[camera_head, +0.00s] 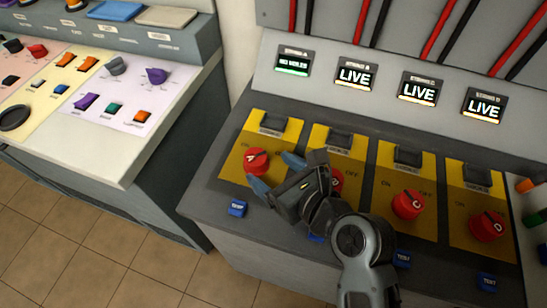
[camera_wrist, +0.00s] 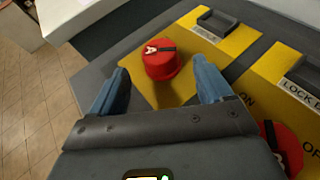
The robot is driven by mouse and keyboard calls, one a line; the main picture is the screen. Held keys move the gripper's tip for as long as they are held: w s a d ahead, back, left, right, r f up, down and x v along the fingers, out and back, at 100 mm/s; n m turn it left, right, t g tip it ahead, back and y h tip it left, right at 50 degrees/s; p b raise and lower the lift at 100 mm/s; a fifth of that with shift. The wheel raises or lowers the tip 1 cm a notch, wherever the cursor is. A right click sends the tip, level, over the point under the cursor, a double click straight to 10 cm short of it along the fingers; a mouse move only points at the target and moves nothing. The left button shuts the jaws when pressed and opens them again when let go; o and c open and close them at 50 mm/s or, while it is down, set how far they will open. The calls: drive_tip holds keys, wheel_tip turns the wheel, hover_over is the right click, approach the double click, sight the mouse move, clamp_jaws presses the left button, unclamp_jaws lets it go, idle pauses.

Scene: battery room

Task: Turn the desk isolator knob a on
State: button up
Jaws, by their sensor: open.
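The red isolator knob A (camera_head: 257,160) sits on the leftmost yellow plate (camera_head: 231,167) of the desk. In the wrist view knob A (camera_wrist: 160,60) shows a black bar marked with a white A, ahead of and between my two blue fingers. My gripper (camera_head: 274,172) is open, its fingertips beside the knob; I cannot tell whether they touch it. The display above knob A (camera_head: 293,64) has a green line and small text, unlike the others. My gripper and arm cover part of the second red knob (camera_head: 337,181).
Red knobs C (camera_head: 408,204) and D (camera_head: 488,226) stand to the right. Blue buttons, such as the one below knob A (camera_head: 237,208), line the front edge. Three displays read LIVE, one being the second display (camera_head: 354,75). A separate console (camera_head: 110,120) stands left across a gap.

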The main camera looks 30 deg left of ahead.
sight(262, 163)
drive_tip(key=x, duration=0.7)
drive_tip(key=c, duration=1)
drive_tip(key=shift+o, duration=0.2)
